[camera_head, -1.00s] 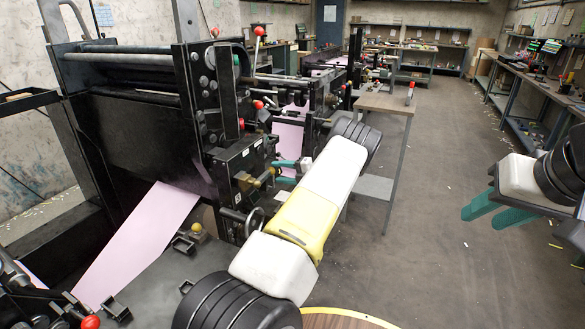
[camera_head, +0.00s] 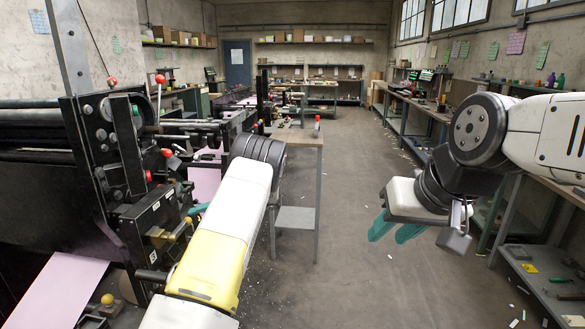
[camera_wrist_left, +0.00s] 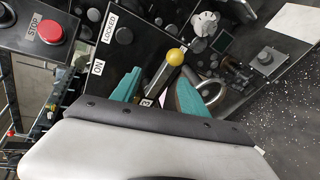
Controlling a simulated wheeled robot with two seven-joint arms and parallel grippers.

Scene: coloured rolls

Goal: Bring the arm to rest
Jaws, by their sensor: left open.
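My left arm reaches forward to the printing machine (camera_head: 112,165). Its gripper (camera_head: 197,214) is mostly hidden behind the wrist, with teal fingertips by the machine's side. In the left wrist view the two teal fingers (camera_wrist_left: 160,90) are spread apart. A lever with a yellow ball knob (camera_wrist_left: 176,57) shows between them; I cannot tell whether they touch it. My right gripper (camera_head: 396,229) hangs over the open floor at right, its teal fingers apart with nothing between them.
In the left wrist view a red STOP button (camera_wrist_left: 50,31) and a LOCKED/ON plate (camera_wrist_left: 108,45) are close by. A small table (camera_head: 297,140) stands just beyond my left arm. Workbenches (camera_head: 410,118) line the right wall. The middle aisle floor (camera_head: 345,180) is clear.

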